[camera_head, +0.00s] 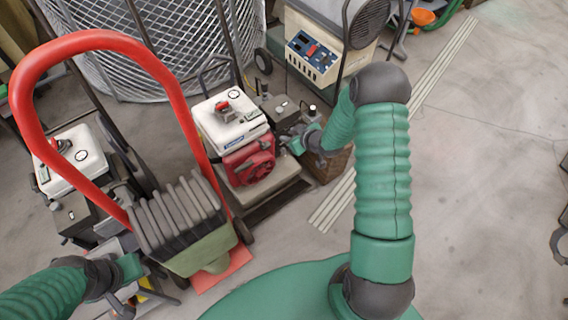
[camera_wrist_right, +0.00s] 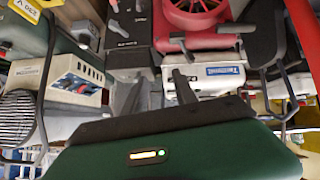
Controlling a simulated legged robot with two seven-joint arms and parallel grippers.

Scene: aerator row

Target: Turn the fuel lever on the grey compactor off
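A compactor with a white tank (camera_head: 232,120), a red engine (camera_head: 250,160) and a grey base plate (camera_head: 265,195) stands mid-view in the head view. My right gripper (camera_head: 291,142) is at its right side, close to the engine. In the right wrist view the fingers (camera_wrist_right: 158,90) look apart, with nothing seen between them. Beyond them are the red engine cover (camera_wrist_right: 195,15), the white tank (camera_wrist_right: 220,78) and a small dark lever-like part (camera_wrist_right: 180,42). I cannot tell whether that part is the fuel lever. My left gripper (camera_head: 128,278) is low at the left; its fingers are unclear.
A red-handled machine with dark ribs (camera_head: 180,215) stands at the left, close to the compactor. Another white-tanked machine (camera_head: 75,160) is farther left. A beige unit with a blue panel (camera_head: 312,55) and a mesh cage (camera_head: 150,45) stand behind. The floor (camera_head: 480,180) at the right is clear.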

